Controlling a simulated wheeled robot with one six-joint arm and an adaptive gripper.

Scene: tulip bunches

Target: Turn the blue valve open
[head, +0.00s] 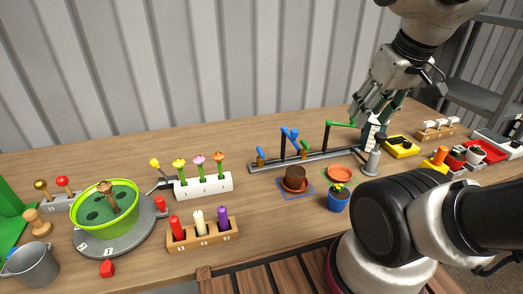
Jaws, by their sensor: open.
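A dark rail (275,165) on the table carries small tap fittings. A blue valve handle (260,151) stands upright on a brass-coloured body at the rail's left end. Further right, a blue spout-like fitting (290,132) rises above the rail, close to a second brass-coloured body (305,153). A green fitting (342,124) extends at the right part of the rail. My gripper (368,122) is open above the rail's right end, beside the green fitting and well to the right of the blue parts. Whether it touches the green fitting I cannot tell.
In front of the rail stand a brown pot (295,179), a terracotta saucer (340,172) and a blue flowerpot (338,201). A white tulip block (204,187) is to the left. A yellow tray (401,146) is to the right. A corrugated wall rises behind.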

